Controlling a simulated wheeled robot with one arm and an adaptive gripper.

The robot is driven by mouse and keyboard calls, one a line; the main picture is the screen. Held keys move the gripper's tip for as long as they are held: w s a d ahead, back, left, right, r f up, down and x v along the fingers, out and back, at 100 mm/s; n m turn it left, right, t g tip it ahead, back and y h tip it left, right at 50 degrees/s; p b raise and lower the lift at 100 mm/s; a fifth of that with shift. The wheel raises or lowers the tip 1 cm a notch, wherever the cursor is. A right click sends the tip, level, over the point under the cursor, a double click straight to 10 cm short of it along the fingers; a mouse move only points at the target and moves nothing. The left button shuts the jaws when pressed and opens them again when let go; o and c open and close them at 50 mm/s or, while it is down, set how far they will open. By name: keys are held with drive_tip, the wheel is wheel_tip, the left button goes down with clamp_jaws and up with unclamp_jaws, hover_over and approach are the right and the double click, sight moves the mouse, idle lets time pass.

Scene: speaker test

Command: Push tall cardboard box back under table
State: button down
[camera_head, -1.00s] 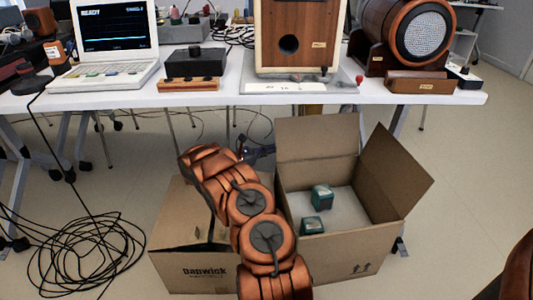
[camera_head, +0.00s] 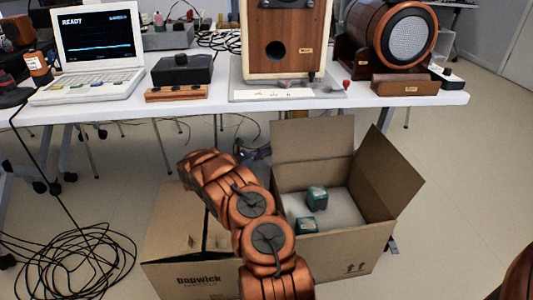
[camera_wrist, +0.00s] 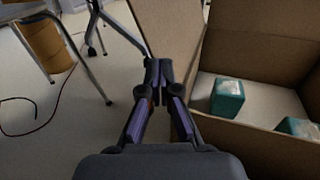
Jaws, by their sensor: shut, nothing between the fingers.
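Two cardboard boxes stand on the floor in front of the table (camera_head: 420,99). The right box (camera_head: 338,254) is open with flaps raised and holds two teal-and-white blocks (camera_head: 317,199); it also shows in the wrist view (camera_wrist: 248,142). The left box (camera_head: 170,225), marked Danwick, is partly hidden by my arm. My gripper (camera_head: 262,152) is low by the table's front, left of the right box's raised back flap. In the wrist view my gripper (camera_wrist: 159,68) is shut and empty, close beside that box's cardboard; contact cannot be told.
A laptop (camera_head: 97,45), a wooden speaker (camera_head: 290,35) and a round speaker (camera_head: 405,45) stand on the table. Coiled black cable (camera_head: 75,265) lies on the floor at left. Table legs (camera_wrist: 120,30) stand ahead of my gripper.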

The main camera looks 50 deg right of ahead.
drive_tip(key=p+v, duration=0.4)
drive_tip(key=v, duration=0.8)
drive_tip(key=shift+w+a, duration=0.15)
drive_tip(key=shift+a, duration=0.05)
drive_tip(key=shift+w+a, duration=0.2)
drive_tip(key=shift+a, duration=0.5)
drive_tip(key=shift+p, duration=0.35)
